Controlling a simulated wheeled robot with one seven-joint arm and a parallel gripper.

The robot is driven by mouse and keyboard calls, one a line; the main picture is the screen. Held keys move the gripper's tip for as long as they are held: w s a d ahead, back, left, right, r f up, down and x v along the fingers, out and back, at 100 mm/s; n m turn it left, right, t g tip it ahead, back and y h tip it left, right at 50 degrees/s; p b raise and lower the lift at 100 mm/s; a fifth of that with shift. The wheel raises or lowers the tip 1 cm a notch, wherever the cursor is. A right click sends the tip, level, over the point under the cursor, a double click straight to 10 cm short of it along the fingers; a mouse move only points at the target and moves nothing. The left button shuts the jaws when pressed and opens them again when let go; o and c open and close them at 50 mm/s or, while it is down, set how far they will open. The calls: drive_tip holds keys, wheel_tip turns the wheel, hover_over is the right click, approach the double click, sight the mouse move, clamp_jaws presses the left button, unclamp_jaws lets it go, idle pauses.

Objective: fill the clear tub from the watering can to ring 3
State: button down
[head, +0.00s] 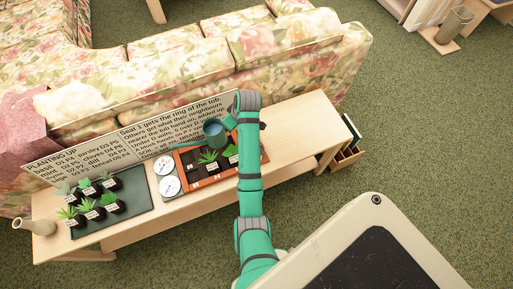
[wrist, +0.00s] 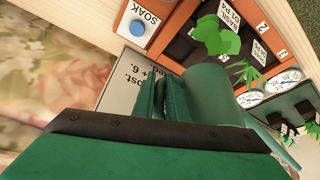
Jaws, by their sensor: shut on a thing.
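The teal watering can (head: 213,132) hangs over the back of the orange planter tray (head: 262,157), its spout pointing left. Its round mouth shows blue-grey inside. My gripper (head: 233,112) is beside the can, partly hidden by my wrist. In the wrist view my gripper (wrist: 163,98) is shut on the watering can (wrist: 212,95) at its handle side, and the can's body blocks part of the tray. I cannot make out a clear tub or its rings on the table.
A text board (head: 105,150) stands along the table's back, before a floral sofa (head: 170,65). A dark mat (head: 140,205) with several potted plants lies left of two white discs (head: 169,186). The table's right end (head: 315,115) is clear.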

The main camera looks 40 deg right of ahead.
drive_tip(key=s+d+f+m, duration=0.1)
drive_tip(key=s+d, duration=0.2)
drive_tip(key=d, duration=0.4)
drive_tip(key=s+d+f+m+h, duration=0.1)
drive_tip(key=s+d, duration=0.2)
drive_tip(key=d, duration=0.3)
drive_tip(key=s+d+f+m, duration=0.1)
drive_tip(key=s+d, duration=0.3)
drive_tip(key=d, duration=0.3)
drive_tip(key=s+d+f, duration=0.1)
drive_tip(key=s+d, duration=0.2)
drive_tip(key=s, duration=0.2)
drive_tip(key=s+d+f+m, duration=0.1)
drive_tip(key=s+d+f, duration=0.1)
drive_tip(key=s+d, duration=0.2)
drive_tip(key=s+d+f+m+h, duration=0.1)
drive_tip(key=s+d+f, duration=0.1)
drive_tip(key=s+d, duration=0.2)
drive_tip(key=shift+s+f, duration=0.15)
drive_tip(key=shift+s, duration=1.05)
drive_tip(key=r+h, duration=0.1)
drive_tip(key=a+r+g+h, duration=0.1)
drive_tip(key=w+a+r+h, duration=0.1)
drive_tip(key=r, duration=0.1)
drive_tip(key=shift+r+n+g, duration=0.1)
drive_tip(key=shift+n+g, duration=0.2)
drive_tip(key=shift+g, duration=0.1)
